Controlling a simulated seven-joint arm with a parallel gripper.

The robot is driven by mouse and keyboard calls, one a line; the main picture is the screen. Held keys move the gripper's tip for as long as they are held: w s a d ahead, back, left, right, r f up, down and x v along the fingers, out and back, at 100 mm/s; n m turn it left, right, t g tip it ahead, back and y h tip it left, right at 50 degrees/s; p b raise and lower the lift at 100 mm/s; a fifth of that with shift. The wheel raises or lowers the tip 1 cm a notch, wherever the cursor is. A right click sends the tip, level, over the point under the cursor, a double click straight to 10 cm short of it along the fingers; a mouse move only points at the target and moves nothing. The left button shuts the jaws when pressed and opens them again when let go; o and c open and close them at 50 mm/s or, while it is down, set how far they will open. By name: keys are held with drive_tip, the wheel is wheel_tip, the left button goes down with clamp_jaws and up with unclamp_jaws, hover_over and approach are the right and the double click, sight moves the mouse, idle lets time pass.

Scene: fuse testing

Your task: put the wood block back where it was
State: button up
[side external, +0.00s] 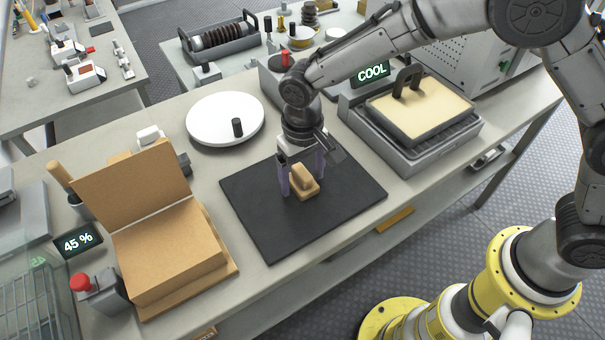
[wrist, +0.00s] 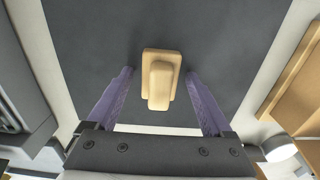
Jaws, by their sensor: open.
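The wood block (side external: 304,184) is a small tan piece with a raised, narrower grip on a flat base. It rests on the black mat (side external: 262,232) near the mat's upper middle. In the wrist view, the block (wrist: 160,80) lies ahead of the fingers, centred between their lines. My gripper (side external: 302,185) is open over the mat, with its purple fingers on either side of the block. In the wrist view, my gripper (wrist: 162,75) shows both fingers apart, with gaps between them and the block. I cannot tell how far above the mat the fingertips are.
A cardboard box (side external: 165,235) with a raised lid stands left of the mat. A white round plate (side external: 225,122) with a black peg is behind. A grey press-like unit (side external: 410,130) with a cream slab and a "COOL" display is at right. The front of the mat is clear.

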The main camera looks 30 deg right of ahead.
sight(302, 171)
wheel_tip(302, 171, up, 11)
drive_tip(key=shift+r, duration=0.2)
drive_tip(key=s+d+r+t, duration=0.2)
drive_tip(key=s+d+r, duration=0.2)
drive_tip(key=d+r, duration=0.55)
drive_tip(key=s+d+f+t, duration=0.1)
drive_tip(key=s+d+t, duration=0.2)
drive_tip(key=s+d, duration=1.2)
drive_tip(key=s, duration=0.3)
drive_tip(key=shift+s+d+f+t, duration=0.25)
drive_tip(key=shift+f+t, duration=0.05)
